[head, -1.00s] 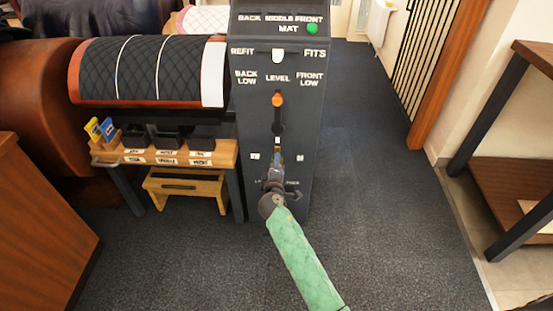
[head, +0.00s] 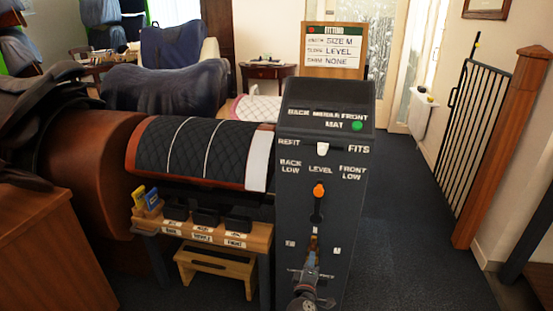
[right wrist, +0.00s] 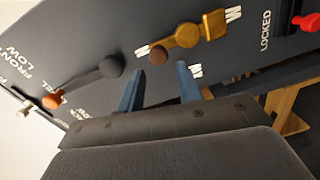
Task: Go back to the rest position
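My right gripper (head: 312,262) is low in front of the dark control post (head: 352,215). In the right wrist view its two blue fingers (right wrist: 158,88) are apart, with nothing visible between them. A brass lever (right wrist: 188,37) with a brown knob is on the panel just beyond the fingertips; whether they touch cannot be told. The orange-knobbed lever (head: 318,190) is under the word LEVEL, and it also shows in the right wrist view (right wrist: 52,100). A white switch (head: 322,148) stands between REFIT and FITS. My left gripper is out of view.
A quilted black pad (head: 192,150) lies over the brown form left of the post. A wooden tray table (head: 262,236) with dark bins stands below it. A red knob (right wrist: 307,22) is near LOCKED. Carpet right of the post is clear.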

